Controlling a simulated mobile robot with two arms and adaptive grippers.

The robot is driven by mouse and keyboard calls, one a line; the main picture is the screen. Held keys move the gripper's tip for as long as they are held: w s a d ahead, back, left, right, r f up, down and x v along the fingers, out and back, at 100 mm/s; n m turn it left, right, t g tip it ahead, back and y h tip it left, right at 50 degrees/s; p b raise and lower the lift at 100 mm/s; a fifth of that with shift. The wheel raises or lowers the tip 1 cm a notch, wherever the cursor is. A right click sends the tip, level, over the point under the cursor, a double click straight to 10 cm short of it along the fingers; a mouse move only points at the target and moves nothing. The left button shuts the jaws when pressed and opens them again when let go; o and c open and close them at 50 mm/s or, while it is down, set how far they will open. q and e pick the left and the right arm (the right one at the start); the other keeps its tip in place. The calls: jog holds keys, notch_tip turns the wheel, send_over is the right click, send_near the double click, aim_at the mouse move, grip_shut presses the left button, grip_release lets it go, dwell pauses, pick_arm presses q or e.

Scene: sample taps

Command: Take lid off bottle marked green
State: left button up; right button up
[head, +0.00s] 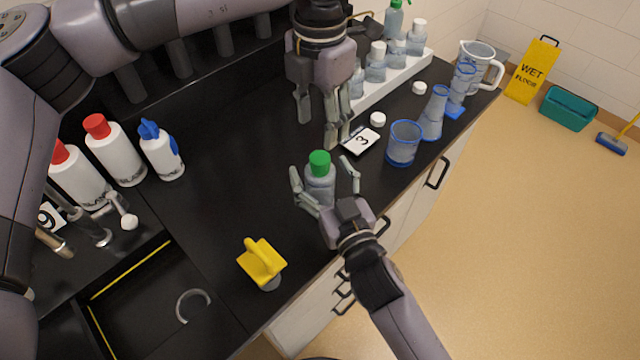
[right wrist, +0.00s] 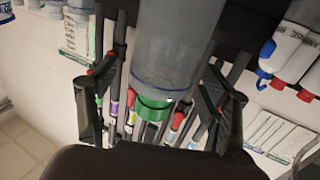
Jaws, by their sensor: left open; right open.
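A translucent grey bottle (head: 320,191) with a green lid (head: 320,160) stands upright near the front edge of the black counter. My right gripper (head: 322,174) is open, with its fingers on either side of the bottle. In the right wrist view the bottle body (right wrist: 178,45) and its green lid (right wrist: 153,108) show between the parted fingers, with gaps at the sides. My left gripper (head: 323,118) is open and empty, pointing down above and behind the green lid, apart from it.
A number 3 card (head: 364,141), a blue-rimmed beaker (head: 403,145) and a flask (head: 433,115) stand to the right. A white rack (head: 392,83) of bottles is behind. A yellow-handled object (head: 262,260) lies left of my right arm, near the sink. White bottles (head: 112,150) stand left.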

jog(key=shift+w+a, duration=0.15)
jog(key=shift+w, duration=0.2)
grip_shut()
dwell(0.9)
